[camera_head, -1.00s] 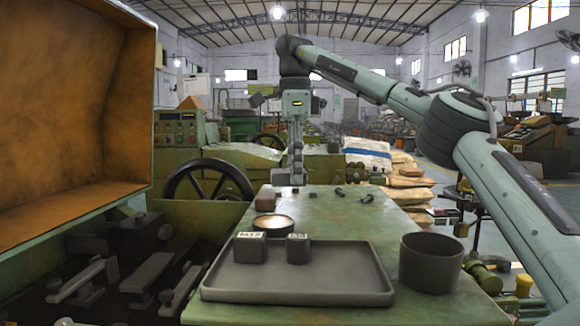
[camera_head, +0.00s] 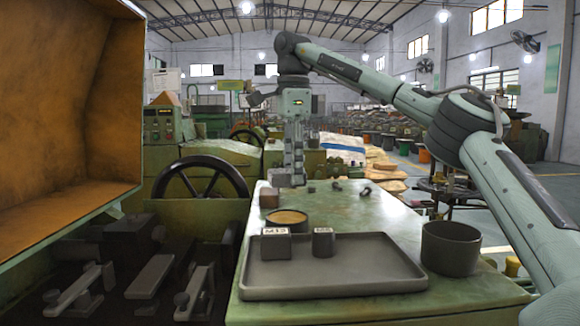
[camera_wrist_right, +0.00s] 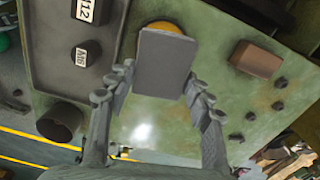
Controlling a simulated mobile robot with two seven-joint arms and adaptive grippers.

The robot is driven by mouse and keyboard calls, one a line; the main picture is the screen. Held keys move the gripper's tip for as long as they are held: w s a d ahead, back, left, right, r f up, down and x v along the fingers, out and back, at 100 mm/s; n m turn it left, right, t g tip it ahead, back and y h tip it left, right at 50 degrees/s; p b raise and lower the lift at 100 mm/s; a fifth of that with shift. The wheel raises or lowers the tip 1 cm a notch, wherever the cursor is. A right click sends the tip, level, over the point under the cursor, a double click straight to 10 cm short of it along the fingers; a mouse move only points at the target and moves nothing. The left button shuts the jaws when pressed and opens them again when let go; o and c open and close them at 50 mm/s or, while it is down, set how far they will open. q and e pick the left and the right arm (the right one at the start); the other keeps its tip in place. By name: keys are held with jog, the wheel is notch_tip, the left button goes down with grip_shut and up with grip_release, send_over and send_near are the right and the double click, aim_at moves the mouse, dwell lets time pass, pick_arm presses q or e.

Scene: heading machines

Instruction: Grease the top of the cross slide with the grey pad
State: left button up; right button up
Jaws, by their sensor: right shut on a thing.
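My right gripper (camera_head: 289,172) is shut on the grey pad (camera_head: 287,180), holding it above the far part of the green table. In the right wrist view the flat rectangular pad (camera_wrist_right: 165,65) sits between the fingertips (camera_wrist_right: 160,85) and partly covers the round tin of yellow-brown grease (camera_wrist_right: 168,27). In the head view the tin (camera_head: 287,219) stands behind the tray, nearer than the pad. The pad looks apart from it. Dark machine slides (camera_head: 150,277) lie at lower left; I cannot tell which is the cross slide. My left gripper is not in view.
A dark tray (camera_head: 335,282) holds two labelled blocks (camera_head: 276,244). A dark round pot (camera_head: 450,248) stands to its right. A brown block (camera_head: 269,198) and several small dark parts (camera_head: 365,191) lie beyond. A large orange-lined housing (camera_head: 60,120) rises at left.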

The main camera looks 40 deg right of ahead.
aim_at(293, 217)
jog(key=shift+f, duration=3)
jog(key=shift+f, duration=0.1)
jog(key=shift+f, duration=0.45)
jog(key=shift+r, duration=3.5)
jog(key=shift+a, duration=0.1)
